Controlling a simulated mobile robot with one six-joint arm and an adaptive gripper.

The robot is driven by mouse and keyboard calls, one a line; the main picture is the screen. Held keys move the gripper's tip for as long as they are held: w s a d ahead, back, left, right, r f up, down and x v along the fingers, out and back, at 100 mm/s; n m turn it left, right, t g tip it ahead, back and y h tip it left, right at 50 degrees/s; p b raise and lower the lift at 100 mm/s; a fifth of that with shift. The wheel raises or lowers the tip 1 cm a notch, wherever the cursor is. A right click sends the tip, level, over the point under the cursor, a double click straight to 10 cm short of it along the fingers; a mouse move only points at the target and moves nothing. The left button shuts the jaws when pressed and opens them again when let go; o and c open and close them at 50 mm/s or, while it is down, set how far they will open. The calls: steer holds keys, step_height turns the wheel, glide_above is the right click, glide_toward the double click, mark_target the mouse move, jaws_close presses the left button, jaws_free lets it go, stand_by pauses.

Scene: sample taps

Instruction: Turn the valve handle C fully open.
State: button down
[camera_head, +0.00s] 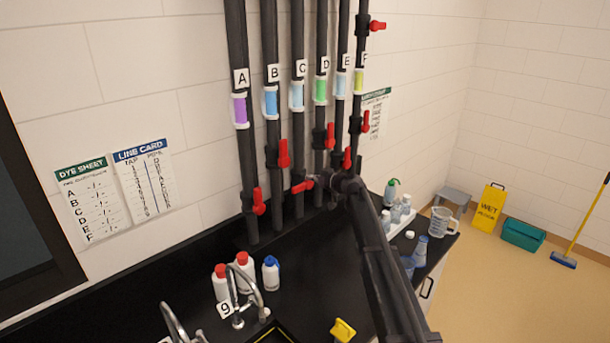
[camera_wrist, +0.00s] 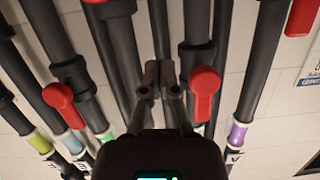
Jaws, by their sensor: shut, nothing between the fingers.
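Valve handle C (camera_head: 301,187) is a red lever low on the dark pipe labelled C, the one with the light blue band (camera_head: 297,95). In the head view it lies roughly crosswise to its pipe. My gripper (camera_head: 312,181) is shut and empty, its tips by the right end of this handle; I cannot tell whether they touch. In the wrist view, which is upside down, the shut fingers (camera_wrist: 160,77) point at the pipes. A dark valve body (camera_wrist: 112,9) with a sliver of red shows at the top edge there, probably valve C. My arm hides part of the pipes' lower right.
Neighbouring red handles B (camera_head: 284,153) and D (camera_head: 330,136) stand along their pipes, close on either side. Handle A (camera_head: 259,201) is lower left. Bottles (camera_head: 243,273) and a tap (camera_head: 247,290) stand on the black counter; a tray with bottles (camera_head: 403,232) is at right.

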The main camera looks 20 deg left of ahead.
steer(key=shift+v, duration=1.25)
steer(key=s+d+f+m+g+h+b, duration=0.2)
steer(key=s+d+f+m+h+b, duration=0.2)
steer(key=s+d+f, duration=0.5)
steer(key=s+d+f+m+g+h+b, duration=0.2)
steer(key=s+d+f, duration=0.7)
steer(key=s+d, duration=0.9)
steer(key=s+d+f+m+g+h+b, duration=0.2)
steer(key=s+d+f+m+h+b, duration=0.4)
steer(key=d, duration=1.3)
steer(key=s+f+h, duration=0.1)
steer(key=s+f, duration=0.2)
steer(key=s, duration=0.4)
steer(key=shift+s+g+h+b, duration=0.3)
steer(key=shift+s+b, duration=0.05)
steer(key=shift+s+f, duration=0.1)
steer(key=shift+s, duration=0.05)
